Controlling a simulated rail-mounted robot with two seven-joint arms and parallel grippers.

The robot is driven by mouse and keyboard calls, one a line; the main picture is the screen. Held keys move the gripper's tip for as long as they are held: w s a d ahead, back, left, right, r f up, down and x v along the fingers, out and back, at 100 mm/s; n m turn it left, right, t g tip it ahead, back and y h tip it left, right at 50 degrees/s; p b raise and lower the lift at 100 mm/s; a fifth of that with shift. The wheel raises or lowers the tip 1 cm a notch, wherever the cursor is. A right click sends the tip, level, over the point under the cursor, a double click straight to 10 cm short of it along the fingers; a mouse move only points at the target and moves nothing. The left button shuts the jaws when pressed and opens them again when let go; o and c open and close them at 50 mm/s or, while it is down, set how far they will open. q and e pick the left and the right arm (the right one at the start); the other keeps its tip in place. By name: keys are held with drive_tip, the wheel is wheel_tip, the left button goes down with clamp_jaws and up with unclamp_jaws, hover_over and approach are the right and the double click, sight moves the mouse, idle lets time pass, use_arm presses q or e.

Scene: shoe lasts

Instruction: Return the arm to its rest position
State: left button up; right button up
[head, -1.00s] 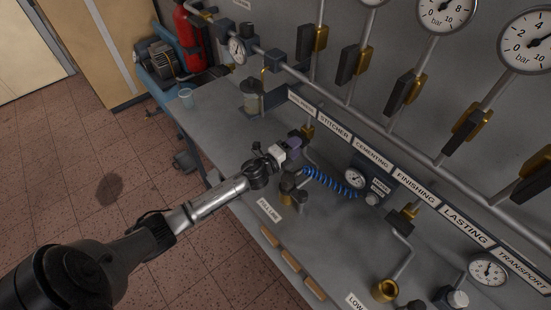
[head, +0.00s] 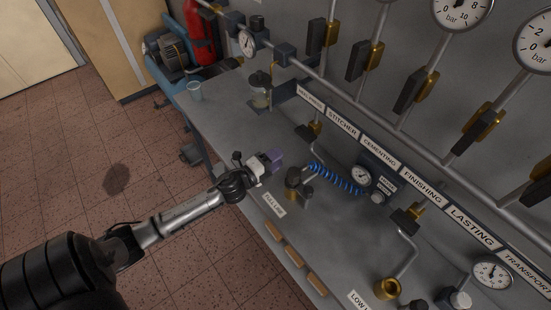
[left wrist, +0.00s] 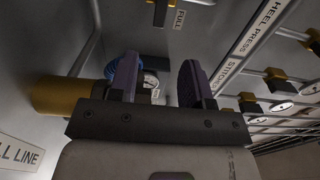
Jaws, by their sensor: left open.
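My left arm comes in from the lower left in the head view. Its gripper (head: 273,159) is over the near edge of the grey bench (head: 222,118), left of the blue coiled hose (head: 335,179). In the left wrist view the two purple fingers of this gripper (left wrist: 160,82) stand apart. I see nothing held between them; the coil (left wrist: 122,132) and a small gauge (left wrist: 150,80) show behind. My right gripper is not in view.
A brass fitting (head: 292,178) stands on the bench close to the left gripper. Pipes, lever valves (head: 420,90) and gauges line the panel behind. The tiled floor (head: 75,150) on the left is open.

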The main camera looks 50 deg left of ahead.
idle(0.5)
use_arm(q)
drive_tip(key=s+a+f+n+g+y, duration=0.2)
drive_tip(key=s+a+n+g+y, duration=0.45)
drive_tip(key=n, duration=0.65)
drive_tip(key=s+d+f+n+g+h, duration=0.2)
drive_tip(key=s+d+f+g+h, duration=0.15)
drive_tip(key=s+d, duration=0.8)
drive_tip(key=s+d+f+n+g+h, duration=0.2)
drive_tip(key=s+d+g, duration=0.3)
drive_tip(key=s+d, duration=0.6)
wheel_tip(320, 180, up, 26)
drive_tip(key=w+d+p, duration=0.1)
drive_tip(key=p, duration=2.5)
drive_tip(key=shift+w+r+t, duration=0.15)
drive_tip(key=shift+w+t, duration=0.1)
drive_tip(key=shift+t, duration=0.05)
